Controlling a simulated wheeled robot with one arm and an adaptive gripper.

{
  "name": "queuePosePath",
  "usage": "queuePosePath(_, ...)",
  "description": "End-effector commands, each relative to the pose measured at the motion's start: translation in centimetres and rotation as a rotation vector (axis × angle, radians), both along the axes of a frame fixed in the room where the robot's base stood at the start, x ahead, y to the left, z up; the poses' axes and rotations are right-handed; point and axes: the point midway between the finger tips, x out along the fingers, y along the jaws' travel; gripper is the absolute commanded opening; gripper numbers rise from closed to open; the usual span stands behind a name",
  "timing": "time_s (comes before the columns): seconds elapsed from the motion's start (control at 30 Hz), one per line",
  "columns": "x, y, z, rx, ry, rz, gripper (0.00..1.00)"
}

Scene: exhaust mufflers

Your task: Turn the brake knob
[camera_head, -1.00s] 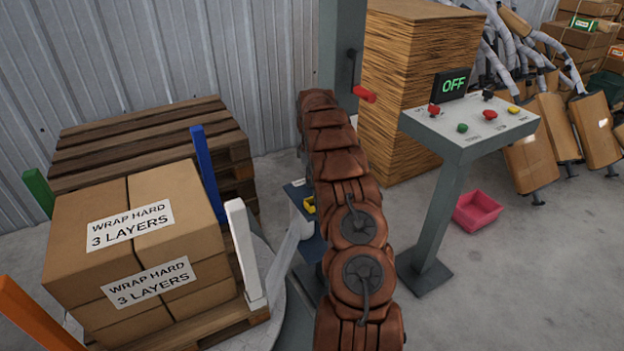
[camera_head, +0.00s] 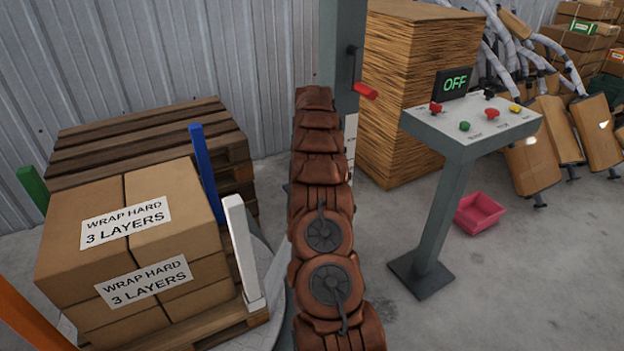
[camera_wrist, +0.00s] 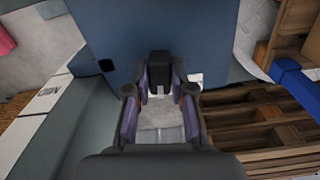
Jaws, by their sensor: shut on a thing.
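In the wrist view, my gripper (camera_wrist: 161,82) points at a flat blue panel (camera_wrist: 120,45). Its purple-padded fingers are closed around a dark, blocky piece, which I take to be the brake knob (camera_wrist: 158,68). The fingers hide its sides, and I cannot tell how far it is turned. A small white patch (camera_wrist: 195,80) shows on the panel just right of the fingers. In the head view, my own arm covers the gripper and the knob.
Wrapped-pallet boxes (camera_head: 125,225) stand at left between coloured posts, with empty pallets (camera_head: 150,135) behind. A red handle (camera_head: 365,91) sticks out from the grey column (camera_head: 341,50). A control stand (camera_head: 440,200) reading OFF and a pink bin (camera_head: 479,212) are at right.

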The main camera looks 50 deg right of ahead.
Motion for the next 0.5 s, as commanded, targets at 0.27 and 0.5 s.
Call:
queuePosePath(0.27, 0.1, 0.02, -0.02, -0.001, -0.002, -0.256, 0.0)
queuePosePath(0.5, 0.09, 0.0, -0.04, -0.001, -0.002, -0.449, 0.0)
